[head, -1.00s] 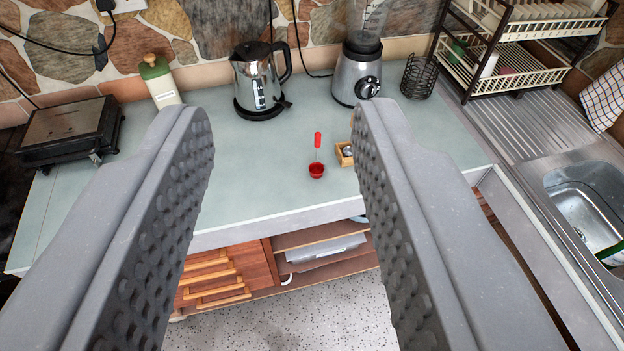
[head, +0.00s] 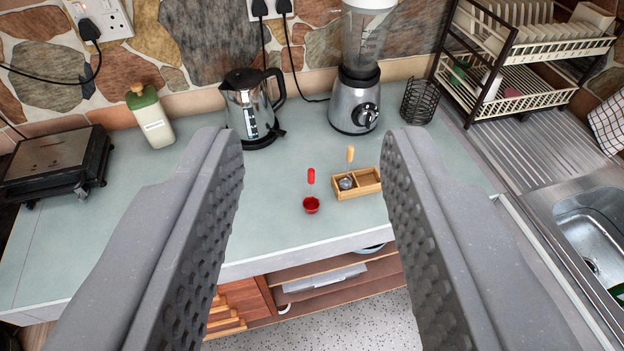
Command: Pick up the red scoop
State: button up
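The red scoop (head: 311,204) rests on the pale green counter near its front edge. Its red bowl is toward me, and a thin stem leads back to a red handle tip. My gripper (head: 313,145) is wide open and empty, its two grey studded fingers on either side of the picture. The scoop shows in the gap between the fingers, beyond them and apart from both.
A wooden two-part box (head: 358,189) with a metal, wood-handled scoop in it stands just right of the red scoop. Behind are a kettle (head: 251,108), a blender (head: 356,104) and a wire holder (head: 419,101). A grill (head: 52,165) and a green-topped bottle (head: 150,122) stand left; a dish rack and sink are right.

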aim_at(311, 204)
jog(key=z, duration=0.05)
jog(key=i, duration=0.2)
jog(key=u, duration=0.05)
jog(key=k, duration=1.3)
jog(key=u, duration=0.5)
jog(key=i, duration=2.35)
jog(key=z, duration=0.75)
